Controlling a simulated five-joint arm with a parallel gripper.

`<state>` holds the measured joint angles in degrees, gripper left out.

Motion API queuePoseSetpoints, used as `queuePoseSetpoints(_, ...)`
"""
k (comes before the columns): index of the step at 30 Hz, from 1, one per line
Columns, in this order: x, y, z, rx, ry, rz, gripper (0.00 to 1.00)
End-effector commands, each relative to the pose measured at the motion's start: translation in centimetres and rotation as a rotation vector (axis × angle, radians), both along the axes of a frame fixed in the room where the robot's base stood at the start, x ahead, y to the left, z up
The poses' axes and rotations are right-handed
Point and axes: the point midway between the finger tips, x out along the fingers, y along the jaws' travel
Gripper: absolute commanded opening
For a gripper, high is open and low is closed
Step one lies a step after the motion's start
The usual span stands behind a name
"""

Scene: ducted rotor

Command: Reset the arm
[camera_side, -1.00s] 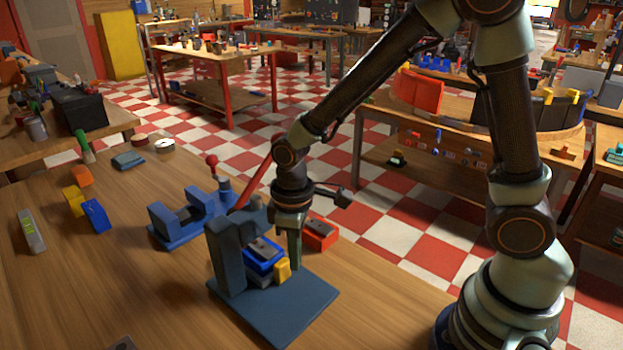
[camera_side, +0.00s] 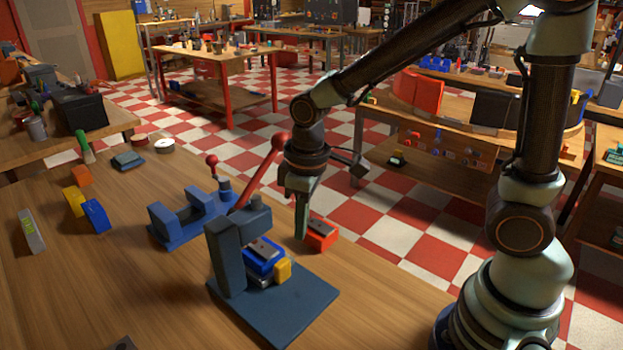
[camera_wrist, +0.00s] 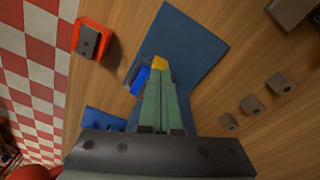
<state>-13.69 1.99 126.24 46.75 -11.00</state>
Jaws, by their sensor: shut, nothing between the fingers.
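My gripper (camera_side: 303,222) is shut and empty, pointing down in the air above the table's right edge. In the side view it appears just right of the blue press (camera_side: 228,258) and in front of the red block (camera_side: 321,236). In the wrist view my closed green fingers (camera_wrist: 160,85) cover part of the blue piece (camera_wrist: 139,80) and lie close to the yellow piece (camera_wrist: 160,62) in the picture. In the side view the blue piece (camera_side: 265,257) and yellow piece (camera_side: 283,270) sit on the press's base plate (camera_side: 290,310).
A blue vise (camera_side: 187,220) stands behind the press, and a red-knobbed lever (camera_side: 262,172) rises near my gripper. Yellow (camera_side: 74,201), blue (camera_side: 95,215) and grey (camera_side: 31,231) pieces lie at the left. The table's front left is mostly clear.

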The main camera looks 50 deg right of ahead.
Motion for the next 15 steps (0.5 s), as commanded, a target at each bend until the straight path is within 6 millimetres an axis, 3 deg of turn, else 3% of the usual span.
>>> queuePoseSetpoints(6, -1.0, -3.3, 5.4, 0.042, -0.151, -0.159, 0.00)
queuePoseSetpoints(15, -3.7, -7.0, 9.9, 0.087, -0.330, -0.351, 0.00)
